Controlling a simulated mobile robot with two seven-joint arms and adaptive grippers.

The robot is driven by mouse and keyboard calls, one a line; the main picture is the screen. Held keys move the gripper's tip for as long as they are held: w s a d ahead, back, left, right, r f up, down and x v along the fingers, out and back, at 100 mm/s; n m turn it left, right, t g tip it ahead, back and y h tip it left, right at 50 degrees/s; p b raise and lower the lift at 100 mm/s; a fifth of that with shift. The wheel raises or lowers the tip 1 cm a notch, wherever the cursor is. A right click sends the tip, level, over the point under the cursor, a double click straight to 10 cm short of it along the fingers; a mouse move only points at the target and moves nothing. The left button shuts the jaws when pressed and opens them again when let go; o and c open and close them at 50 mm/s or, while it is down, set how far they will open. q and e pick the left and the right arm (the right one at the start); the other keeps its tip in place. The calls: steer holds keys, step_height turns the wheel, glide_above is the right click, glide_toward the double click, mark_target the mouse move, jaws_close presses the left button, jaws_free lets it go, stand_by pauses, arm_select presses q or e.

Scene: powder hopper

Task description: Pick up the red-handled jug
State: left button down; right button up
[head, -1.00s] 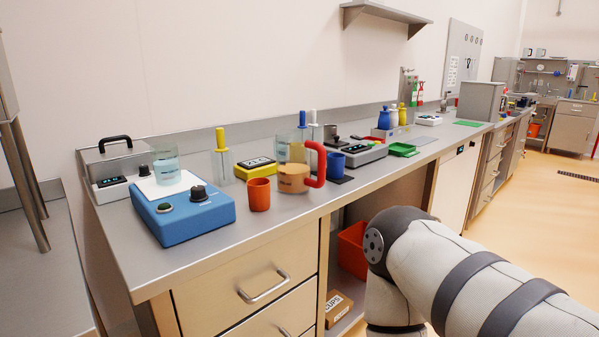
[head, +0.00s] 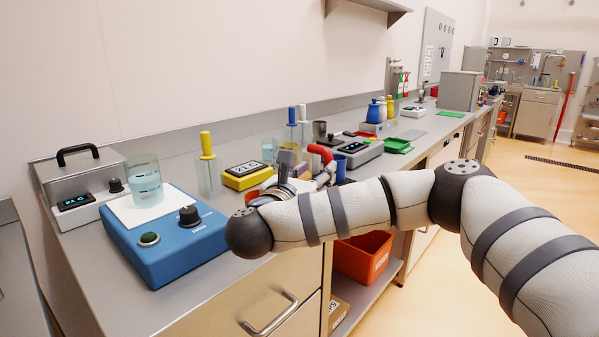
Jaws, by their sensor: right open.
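The red-handled jug shows only in part in the head view. Its red handle (head: 321,152) sticks up behind my right gripper, and its tan body is mostly hidden by my gripper and wrist. My right arm reaches in from the right across the counter front. My right gripper (head: 296,170) is open at the jug, its fingers close to the body and handle. I cannot tell whether they touch it. My left gripper is out of view.
A blue device (head: 180,238) with a glass beaker (head: 146,182) stands left. A yellow box (head: 247,176), a blue cup (head: 341,166) and a grey scale (head: 360,151) stand close around the jug. An orange cup (head: 252,197) is mostly hidden by my arm.

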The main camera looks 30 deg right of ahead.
steer(key=f, duration=0.1)
steer(key=w+d+f+b, duration=0.1)
steer(key=w+d+f, duration=0.1)
steer(key=shift+f, duration=0.2)
steer(key=w+d, duration=0.1)
steer(key=w+d+r, duration=0.1)
steer(key=d, duration=0.1)
steer(key=w+d+r, duration=0.1)
steer(key=shift+d, duration=0.15)
steer(key=shift+w+d, duration=0.2)
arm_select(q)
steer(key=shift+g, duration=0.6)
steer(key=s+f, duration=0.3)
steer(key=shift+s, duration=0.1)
arm_select(e)
jaws_close()
